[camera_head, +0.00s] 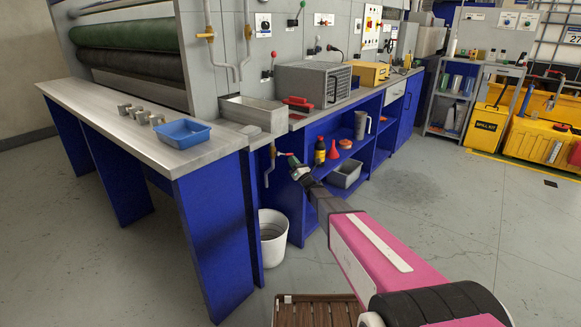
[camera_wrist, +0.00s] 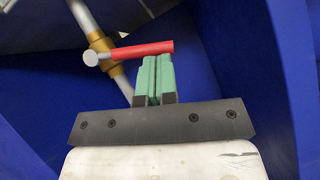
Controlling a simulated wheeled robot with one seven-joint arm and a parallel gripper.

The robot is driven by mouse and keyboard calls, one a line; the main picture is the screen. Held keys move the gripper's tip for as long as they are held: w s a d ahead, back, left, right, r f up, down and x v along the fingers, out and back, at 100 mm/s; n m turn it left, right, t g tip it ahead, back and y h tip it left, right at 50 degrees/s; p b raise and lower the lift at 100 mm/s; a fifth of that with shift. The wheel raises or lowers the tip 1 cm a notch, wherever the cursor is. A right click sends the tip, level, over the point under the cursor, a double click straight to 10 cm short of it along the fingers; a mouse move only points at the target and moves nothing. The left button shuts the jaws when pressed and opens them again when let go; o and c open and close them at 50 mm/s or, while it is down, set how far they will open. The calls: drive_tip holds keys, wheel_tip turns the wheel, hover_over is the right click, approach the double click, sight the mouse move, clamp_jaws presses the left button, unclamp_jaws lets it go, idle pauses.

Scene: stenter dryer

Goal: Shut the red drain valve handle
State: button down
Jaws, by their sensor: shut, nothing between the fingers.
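The red drain valve handle (camera_wrist: 142,50) shows in the wrist view as a red lever crossing the picture almost level, tilted slightly up to the right. Its left end joins a brass valve body (camera_wrist: 101,50) on a grey pipe (camera_wrist: 86,18). My gripper (camera_wrist: 154,60) has green fingers pressed together, with their tips right at the lever's right part; I cannot tell whether they touch it.
A white bucket (camera_head: 273,240) stands on the floor below the pipe. A blue bench panel (camera_head: 215,230) is left of it. Open shelves hold a red funnel (camera_head: 333,152) and a grey bin (camera_head: 345,174). A wooden pallet (camera_head: 312,312) lies in front; the floor to the right is clear.

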drive_tip(key=shift+w+d+r+n+g+y, duration=0.2)
drive_tip(key=shift+r+n+g+y, duration=0.2)
drive_tip(key=shift+n, duration=0.45)
drive_tip(key=shift+w+d+r+n+g+y, duration=0.15)
drive_tip(key=shift+r+n+g+y, duration=0.1)
drive_tip(key=shift+r+n+y, duration=0.4)
drive_tip(key=shift+w+d+r+n+g+y, duration=0.1)
drive_tip(key=shift+w+r+n+g+y, duration=0.2)
drive_tip(key=shift+n, duration=0.7)
drive_tip(key=shift+f, duration=0.1)
